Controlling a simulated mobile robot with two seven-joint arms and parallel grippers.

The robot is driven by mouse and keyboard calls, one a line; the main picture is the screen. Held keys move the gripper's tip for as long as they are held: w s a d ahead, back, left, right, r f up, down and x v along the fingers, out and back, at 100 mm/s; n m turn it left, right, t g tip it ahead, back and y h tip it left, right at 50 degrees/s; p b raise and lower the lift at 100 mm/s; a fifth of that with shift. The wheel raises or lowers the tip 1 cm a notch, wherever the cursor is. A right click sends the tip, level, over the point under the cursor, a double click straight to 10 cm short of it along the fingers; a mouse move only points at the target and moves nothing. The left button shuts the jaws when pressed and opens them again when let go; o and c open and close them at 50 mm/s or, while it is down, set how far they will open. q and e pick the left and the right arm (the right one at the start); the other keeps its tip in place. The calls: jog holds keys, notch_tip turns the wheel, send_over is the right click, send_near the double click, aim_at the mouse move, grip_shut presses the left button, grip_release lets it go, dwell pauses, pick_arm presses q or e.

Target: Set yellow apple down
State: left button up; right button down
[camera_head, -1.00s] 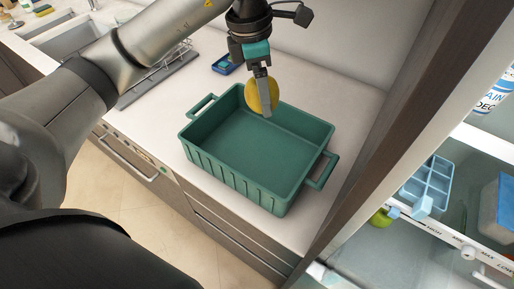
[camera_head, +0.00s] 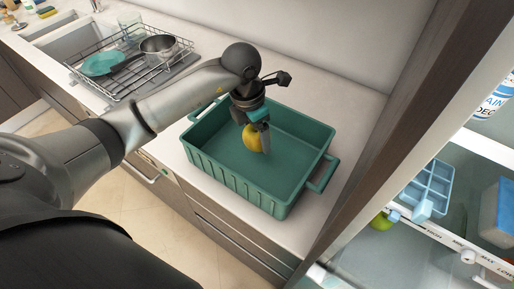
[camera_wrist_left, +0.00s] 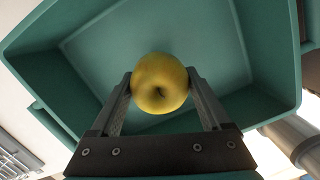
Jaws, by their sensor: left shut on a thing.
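The yellow apple (camera_head: 252,138) is held by my left gripper (camera_head: 257,136) inside the walls of the green bin on the counter. In the left wrist view the apple (camera_wrist_left: 160,83) sits between the two fingertips (camera_wrist_left: 160,90), which touch it on both sides. The green bin (camera_head: 230,183) has a handle at each end and looks otherwise empty. Its floor (camera_wrist_left: 150,30) shows behind the apple. I cannot tell whether the apple touches the floor. My right gripper is not in view.
An open fridge on the right holds a blue tray (camera_head: 428,185) and a green fruit (camera_head: 381,221). Bare counter (camera_head: 335,92) lies behind the bin.

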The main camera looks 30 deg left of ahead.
aim_at(253, 131)
pick_arm(q)
jog(key=shift+f, duration=2.7)
jog(key=shift+f+b, duration=0.15)
jog(key=shift+b, duration=0.15)
jog(key=o, duration=1.3)
jog(key=r, duration=0.4)
jog(key=s+r, duration=0.1)
jog(key=r, duration=0.3)
jog(key=a+r, duration=0.1)
jog(key=r, duration=0.3)
jog(key=shift+s+r+p, duration=0.1)
jog(key=shift+s+p, duration=0.15)
jog(key=shift+p, duration=0.15)
